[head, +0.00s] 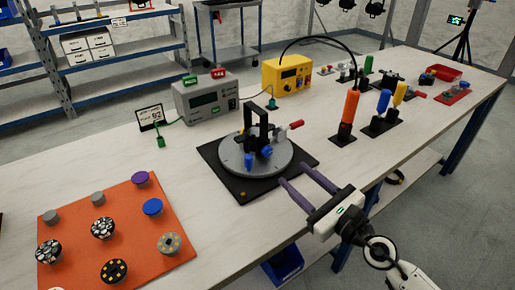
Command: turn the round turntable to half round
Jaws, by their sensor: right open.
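The round turntable (279,168) is a grey disc on a black square base (238,185) in the middle of the table. My left gripper is not in the head view.
A grey box with a display (205,98) and a yellow box (287,75) stand behind the turntable. An orange-handled tool (350,107) stands upright to the right. An orange mat (70,215) with several round knobs lies front left. The table's front edge runs below the base.

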